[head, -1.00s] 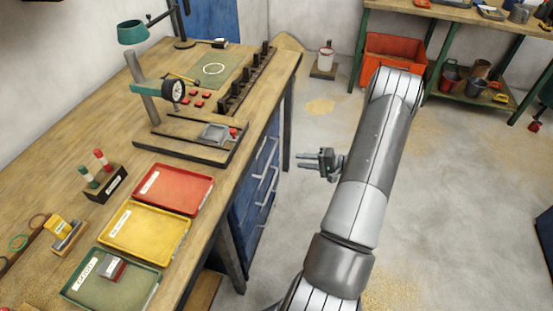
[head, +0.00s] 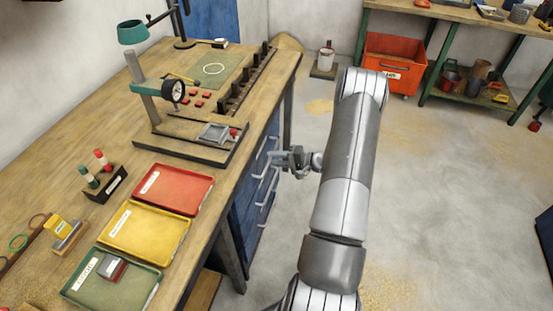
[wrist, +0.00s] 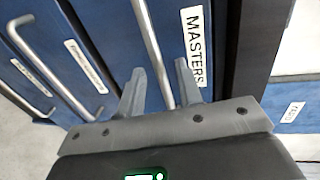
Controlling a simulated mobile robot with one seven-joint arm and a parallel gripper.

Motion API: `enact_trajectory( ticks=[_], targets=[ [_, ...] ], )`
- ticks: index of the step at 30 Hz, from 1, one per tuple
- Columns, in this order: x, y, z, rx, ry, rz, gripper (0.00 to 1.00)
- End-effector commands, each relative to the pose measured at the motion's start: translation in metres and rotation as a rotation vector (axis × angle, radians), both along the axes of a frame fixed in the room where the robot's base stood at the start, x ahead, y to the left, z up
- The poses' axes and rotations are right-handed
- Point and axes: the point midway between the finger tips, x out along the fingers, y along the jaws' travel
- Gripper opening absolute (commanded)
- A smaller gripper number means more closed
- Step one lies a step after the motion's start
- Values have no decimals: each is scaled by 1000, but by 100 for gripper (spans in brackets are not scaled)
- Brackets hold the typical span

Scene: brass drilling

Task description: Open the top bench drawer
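The blue top bench drawer, labelled MASTERS (wrist: 196,45), is in the wrist view and looks closed. Its grey bar handle (wrist: 152,45) runs between the fingers of my gripper (wrist: 160,88). The fingers are open, one on each side of the bar, with a visible gap on both sides. In the head view my gripper (head: 275,160) is at the drawer front under the bench's right edge and partly covers the top handle. How deep the bar sits between the fingers is hard to tell.
Lower drawers with similar handles (wrist: 82,72) lie below. The wooden bench (head: 120,85) carries red (head: 208,197), yellow (head: 183,237) and green (head: 150,293) trays near its edge. A dark bench leg (head: 232,255) stands beside the drawers. The floor (head: 430,200) to the right is clear.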

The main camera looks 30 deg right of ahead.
Motion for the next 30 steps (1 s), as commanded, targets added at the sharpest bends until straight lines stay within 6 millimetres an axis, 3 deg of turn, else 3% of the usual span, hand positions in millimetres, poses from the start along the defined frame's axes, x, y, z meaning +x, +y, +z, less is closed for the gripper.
enact_trajectory(
  ticks=[2,13,30],
  targets=[
    [0,0,0,0,0,0,31],
    [0,0,0,0,0,0,1],
    [-3,-3,0,-1,1,0,0]
  ],
)
